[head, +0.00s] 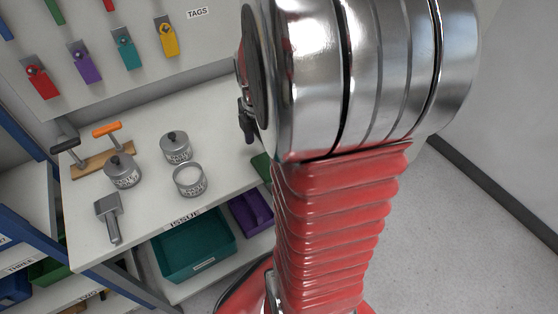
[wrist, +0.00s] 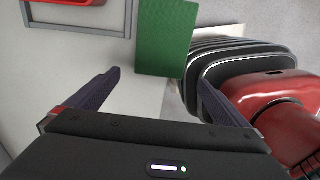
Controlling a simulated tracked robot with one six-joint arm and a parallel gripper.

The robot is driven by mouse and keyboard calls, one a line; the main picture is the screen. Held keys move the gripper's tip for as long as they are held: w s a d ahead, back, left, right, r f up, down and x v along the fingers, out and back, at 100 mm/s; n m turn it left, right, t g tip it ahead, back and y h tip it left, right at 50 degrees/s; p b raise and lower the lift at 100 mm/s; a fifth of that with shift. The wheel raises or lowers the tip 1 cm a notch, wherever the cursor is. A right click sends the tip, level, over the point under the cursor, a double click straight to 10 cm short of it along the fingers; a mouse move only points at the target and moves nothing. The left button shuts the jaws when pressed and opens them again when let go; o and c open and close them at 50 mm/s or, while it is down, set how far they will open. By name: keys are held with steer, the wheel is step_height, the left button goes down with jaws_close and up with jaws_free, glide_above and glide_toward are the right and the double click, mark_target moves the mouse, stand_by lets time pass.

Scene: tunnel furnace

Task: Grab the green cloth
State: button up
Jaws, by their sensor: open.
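The green cloth (wrist: 165,38) is a flat rectangle at the top middle of the wrist view. It lies on the pale table near its edge. In the head view only a small green piece (head: 262,165) shows at the table's right edge, the rest hidden behind my arm. My gripper (wrist: 160,78) is open, with one dark finger on each side and nothing between them. The cloth lies ahead of the fingertips, between their lines; I cannot tell the height gap. In the head view my gripper (head: 246,122) is mostly hidden behind my arm.
The table (head: 150,215) holds several grey tins (head: 176,147), a grey scoop (head: 108,218) and a wooden block with handles (head: 100,160). Teal (head: 193,248) and purple (head: 252,213) bins sit below. A tag board (head: 120,50) stands behind. Floor at right is clear.

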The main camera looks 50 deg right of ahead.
mark_target(262, 168)
steer(key=shift+f, duration=0.15)
steer(key=shift+a+f, duration=0.1)
steer(key=shift+f, duration=2.4)
steer(key=shift+c, duration=0.5)
steer(key=c, duration=1)
steer(key=shift+r, duration=0.1)
step_height(262, 168, up, 10)
steer(key=shift+f, duration=0.1)
